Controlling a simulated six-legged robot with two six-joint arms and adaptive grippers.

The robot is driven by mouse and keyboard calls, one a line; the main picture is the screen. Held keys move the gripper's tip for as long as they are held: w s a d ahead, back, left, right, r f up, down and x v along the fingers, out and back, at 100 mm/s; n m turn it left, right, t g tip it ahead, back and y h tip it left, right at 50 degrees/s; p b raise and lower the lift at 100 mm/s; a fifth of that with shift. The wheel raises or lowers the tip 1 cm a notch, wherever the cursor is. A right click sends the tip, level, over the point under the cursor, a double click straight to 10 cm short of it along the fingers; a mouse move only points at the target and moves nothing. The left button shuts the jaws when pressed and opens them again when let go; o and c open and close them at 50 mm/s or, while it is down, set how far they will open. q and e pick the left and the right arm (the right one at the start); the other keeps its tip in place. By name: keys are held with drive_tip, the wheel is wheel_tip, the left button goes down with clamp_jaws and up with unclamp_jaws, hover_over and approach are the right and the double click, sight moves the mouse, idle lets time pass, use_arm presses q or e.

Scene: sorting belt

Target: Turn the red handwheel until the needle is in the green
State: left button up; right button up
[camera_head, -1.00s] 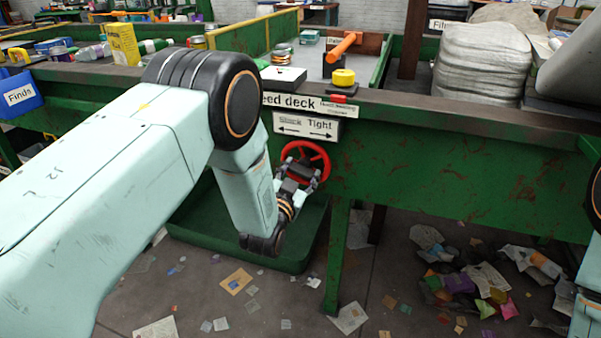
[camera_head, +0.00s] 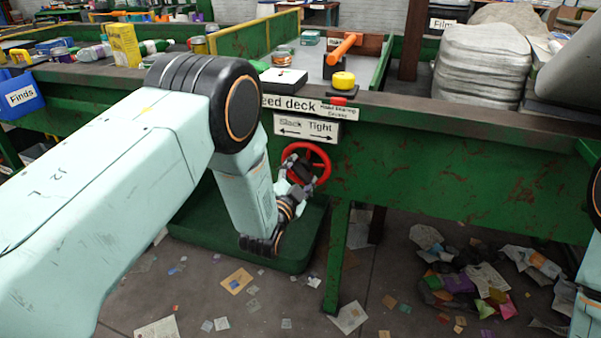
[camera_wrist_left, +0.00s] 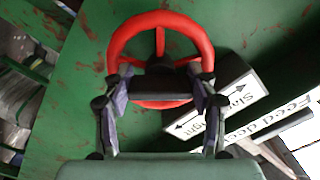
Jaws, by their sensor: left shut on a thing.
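The red handwheel (camera_head: 324,160) is on the green front side of the belt frame, below the "Slack Tight" sign (camera_head: 307,129). My left gripper (camera_head: 298,178) is at the wheel's lower left and partly covers it. In the left wrist view the handwheel (camera_wrist_left: 160,18) lies straight ahead, and the left gripper's fingers (camera_wrist_left: 160,84) are shut on it, one on each side of its lower part. The sign (camera_wrist_left: 222,108) also shows there, tilted. No gauge, needle or green zone can be made out. My right gripper is out of view.
A yellow-topped button (camera_head: 343,80) and an orange-handled lever (camera_head: 345,46) stand on the deck above the wheel. A green tray (camera_head: 215,238) lies on the floor below. A green leg (camera_head: 338,255) stands right of the tray. Paper scraps litter the floor.

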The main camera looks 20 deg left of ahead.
use_arm(q)
drive_tip(key=shift+m, duration=0.8)
drive_tip(key=o, duration=1.2)
drive_tip(key=shift+c, duration=0.2)
drive_tip(key=s, duration=1.2)
drive_tip(key=shift+a, duration=0.25)
